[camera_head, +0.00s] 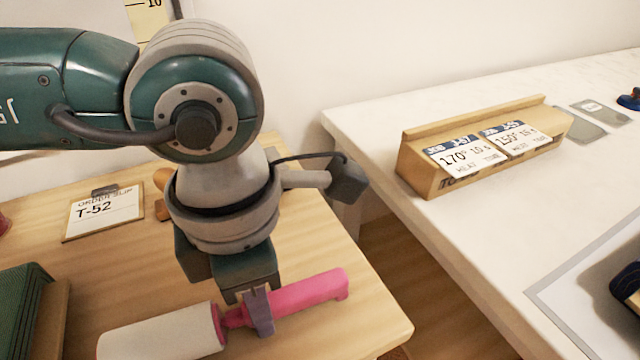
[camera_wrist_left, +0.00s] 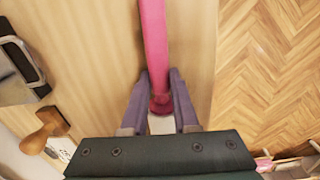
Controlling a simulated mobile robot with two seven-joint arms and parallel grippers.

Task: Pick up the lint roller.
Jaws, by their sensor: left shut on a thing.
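The lint roller has a pink handle (camera_head: 308,290) and a white roll (camera_head: 165,335). It lies along the right part of the wooden table in the head view, the handle pointing right. My left gripper (camera_head: 258,312) is shut on the handle near its neck, beside the roll. In the left wrist view the pink handle (camera_wrist_left: 154,45) runs up from between the two purple fingers of my left gripper (camera_wrist_left: 160,103). I cannot tell whether the roller touches the table. My right gripper is not in view.
An order slip clipboard (camera_head: 104,212) lies at the left of the wooden table (camera_head: 310,235). A dark green stack (camera_head: 25,312) is at the lower left. A white counter (camera_head: 480,215) with a wooden card holder (camera_head: 480,155) stands at the right across a gap. A wooden stamp (camera_wrist_left: 44,129) shows in the left wrist view.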

